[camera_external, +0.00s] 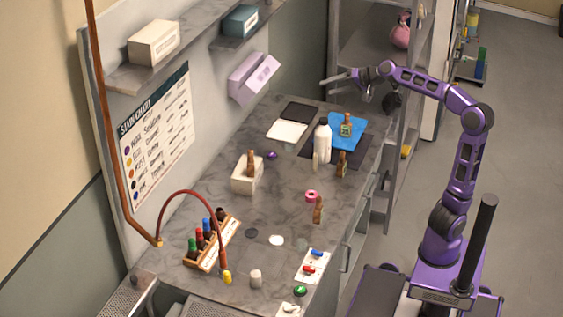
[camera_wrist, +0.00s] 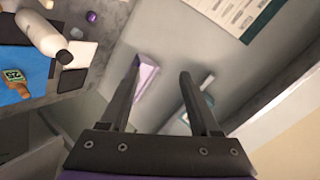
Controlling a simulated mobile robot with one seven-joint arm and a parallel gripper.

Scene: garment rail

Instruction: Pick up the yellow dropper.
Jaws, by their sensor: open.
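A small yellow piece (camera_external: 227,278), likely the yellow dropper, shows near the front of the grey counter in the external view. It is at the lower end of a dark red curved hose, and I cannot tell whether the two are joined or only overlap. A wooden rack (camera_external: 205,258) with green, red, blue and dark-topped droppers is just left of it. My gripper (camera_external: 337,79) is high over the counter's far end, far from the yellow piece. In the wrist view my gripper (camera_wrist: 160,100) is open and empty; no yellow dropper shows there.
A white bottle (camera_external: 323,143), which also shows in the wrist view (camera_wrist: 42,34), stands beside a blue cloth (camera_external: 349,131). Several brown bottles stand on the counter. A white box (camera_external: 244,178) holds one. A lilac wall box (camera_external: 252,79) and shelf (camera_external: 190,58) overhang the left.

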